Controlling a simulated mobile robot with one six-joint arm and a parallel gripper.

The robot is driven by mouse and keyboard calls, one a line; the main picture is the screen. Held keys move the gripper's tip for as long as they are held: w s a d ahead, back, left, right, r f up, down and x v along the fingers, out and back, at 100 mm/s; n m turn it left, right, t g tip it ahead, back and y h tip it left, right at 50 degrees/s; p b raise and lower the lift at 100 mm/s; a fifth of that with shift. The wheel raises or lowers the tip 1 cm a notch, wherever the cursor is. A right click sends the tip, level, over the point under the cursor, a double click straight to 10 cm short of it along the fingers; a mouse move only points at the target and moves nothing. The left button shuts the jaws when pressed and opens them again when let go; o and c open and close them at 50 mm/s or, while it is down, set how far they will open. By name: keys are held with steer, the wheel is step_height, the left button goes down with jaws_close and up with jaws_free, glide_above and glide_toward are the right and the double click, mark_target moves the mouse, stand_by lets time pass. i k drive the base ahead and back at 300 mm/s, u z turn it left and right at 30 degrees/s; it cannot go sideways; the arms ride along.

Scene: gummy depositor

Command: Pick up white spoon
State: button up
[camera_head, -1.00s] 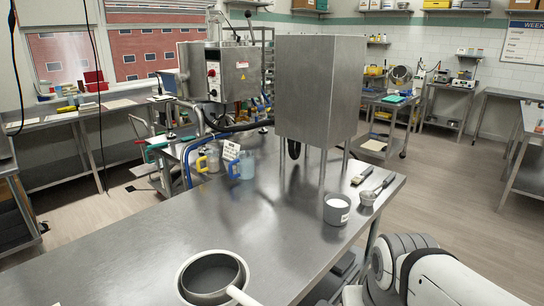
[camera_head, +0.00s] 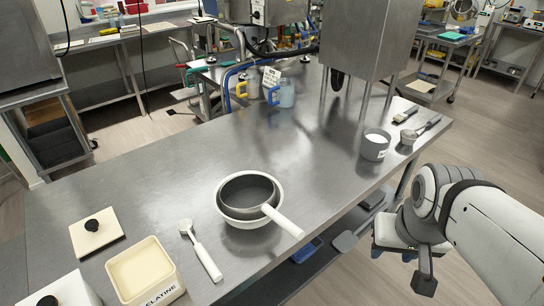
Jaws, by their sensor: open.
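The white spoon (camera_head: 200,252) lies flat on the steel table (camera_head: 130,205) at the lower left. Its small round bowl points away and its handle points toward the near edge. My gripper (camera_head: 394,254) hangs at the right, past the table's near edge and far from the spoon. Its fingers are small and partly seen; it is open and holds nothing.
A white-handled pan (camera_head: 285,222) is right of the spoon. A gelatine container (camera_head: 145,272) and a black-knobbed lid (camera_head: 96,232) are left of it. A grey cup (camera_head: 375,147) stands by the metal machine (camera_head: 352,40).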

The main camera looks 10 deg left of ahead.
mark_target(185, 226)
steer(key=u, duration=1.65)
